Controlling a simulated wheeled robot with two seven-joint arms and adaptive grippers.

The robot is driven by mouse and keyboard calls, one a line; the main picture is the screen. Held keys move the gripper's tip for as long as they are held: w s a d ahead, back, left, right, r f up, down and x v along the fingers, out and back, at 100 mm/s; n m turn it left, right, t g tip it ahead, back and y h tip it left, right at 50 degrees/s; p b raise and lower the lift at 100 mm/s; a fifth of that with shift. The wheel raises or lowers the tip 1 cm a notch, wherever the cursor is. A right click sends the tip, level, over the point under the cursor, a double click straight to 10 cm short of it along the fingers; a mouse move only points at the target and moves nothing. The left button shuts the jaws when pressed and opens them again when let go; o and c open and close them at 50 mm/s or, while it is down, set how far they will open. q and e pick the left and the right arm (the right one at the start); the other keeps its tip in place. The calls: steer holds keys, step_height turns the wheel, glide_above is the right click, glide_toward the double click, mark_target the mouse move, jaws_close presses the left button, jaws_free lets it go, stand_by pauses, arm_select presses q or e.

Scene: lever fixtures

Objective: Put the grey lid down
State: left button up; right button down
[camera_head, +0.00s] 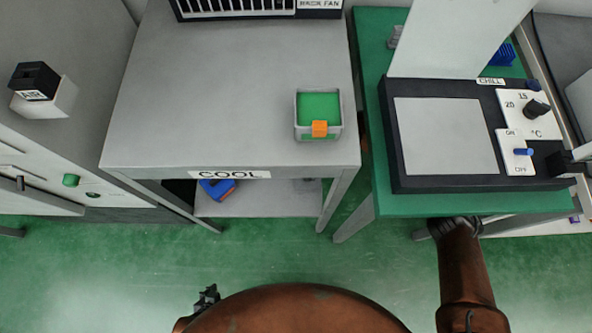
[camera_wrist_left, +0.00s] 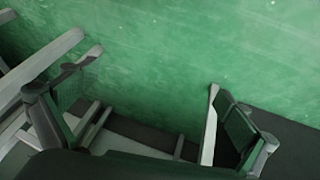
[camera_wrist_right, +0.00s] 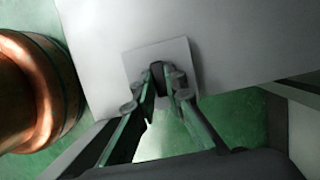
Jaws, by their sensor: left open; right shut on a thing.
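The grey lid (camera_head: 455,38) looks like the pale panel standing raised at the back of the black CHILL unit (camera_head: 392,150); its upper end is cut off by the frame. My right gripper (camera_wrist_right: 166,80) is shut on a dark handle (camera_wrist_right: 157,67), which is on a square plate on a pale panel (camera_wrist_right: 225,40). I cannot tell for sure that this panel is the lid. In the head view my right gripper cannot be made out. My left gripper (camera_head: 208,297) is low over the floor; the left wrist view shows it open and empty (camera_wrist_left: 150,85).
The CHILL unit sits on a green table (camera_head: 480,204) and has a knob (camera_head: 537,108) and a blue switch (camera_head: 523,152). A grey COOL table (camera_head: 230,90) holds a green-topped box (camera_head: 319,106) with an orange tab. Green floor (camera_head: 290,245) is clear in front.

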mark_target(296, 177)
steer(key=a, duration=0.3)
steer(key=shift+a, duration=0.35)
steer(key=shift+b+x, duration=0.7)
steer(key=shift+x, duration=0.1)
steer(key=shift+d+f, duration=0.1)
steer(key=shift+f, duration=0.05)
arm_select(q)
steer(key=shift+w+d+f+t, duration=0.25)
steer(key=shift+w+f+t, duration=0.1)
steer(key=shift+f, duration=0.2)
steer(key=shift+w+d+f+t, duration=0.25)
steer(key=shift+w+f, duration=0.1)
steer(key=shift+f, duration=0.2)
arm_select(e)
steer(key=c, duration=2)
jaws_free()
